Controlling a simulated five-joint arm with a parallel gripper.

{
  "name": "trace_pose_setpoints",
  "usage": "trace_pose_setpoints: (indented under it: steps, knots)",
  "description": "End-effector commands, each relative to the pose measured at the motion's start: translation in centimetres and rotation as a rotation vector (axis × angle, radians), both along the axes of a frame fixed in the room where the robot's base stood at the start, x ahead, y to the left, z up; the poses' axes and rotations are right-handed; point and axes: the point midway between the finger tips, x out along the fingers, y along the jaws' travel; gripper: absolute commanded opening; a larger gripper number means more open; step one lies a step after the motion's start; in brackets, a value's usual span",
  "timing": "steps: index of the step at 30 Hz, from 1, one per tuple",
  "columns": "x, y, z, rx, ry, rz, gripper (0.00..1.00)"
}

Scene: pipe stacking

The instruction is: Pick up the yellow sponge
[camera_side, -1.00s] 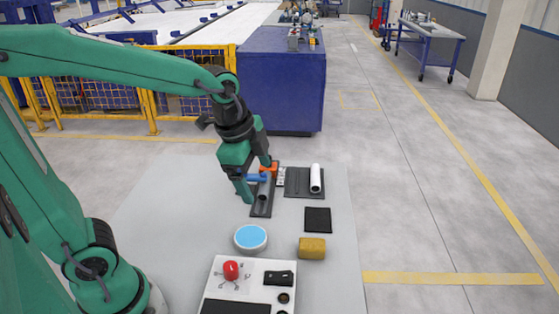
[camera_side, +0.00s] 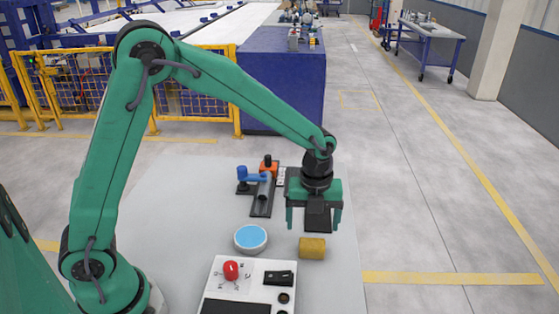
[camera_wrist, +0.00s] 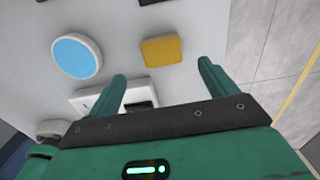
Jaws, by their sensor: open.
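The yellow sponge (camera_side: 312,248) lies on the grey work surface, right of a round white dish with a blue top (camera_side: 250,238). In the wrist view the sponge (camera_wrist: 161,50) lies flat, beyond the fingertips and roughly between their lines. My gripper (camera_side: 314,222) is open and empty, with its fingers pointing down. In the side view it appears just behind and above the sponge. In the wrist view my gripper (camera_wrist: 163,72) shows its two green fingers spread apart, not touching the sponge.
A white panel with a red knob (camera_side: 231,270) stands in front of the dish. A blue clamp-like part (camera_side: 252,176) and a dark grey channel (camera_side: 262,200) stand at the back left. The right strip of the work surface is clear.

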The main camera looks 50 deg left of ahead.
Motion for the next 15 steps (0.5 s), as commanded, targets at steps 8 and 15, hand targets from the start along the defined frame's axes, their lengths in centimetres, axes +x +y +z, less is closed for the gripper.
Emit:
trace_pose_setpoints:
  steps: [8, 15]
  knots:
    - [0.1, -0.2, -0.5, 0.001, 0.006, -0.031, 0.85]
    - [0.1, -0.2, -2.2, 0.002, 0.008, -0.029, 0.85]
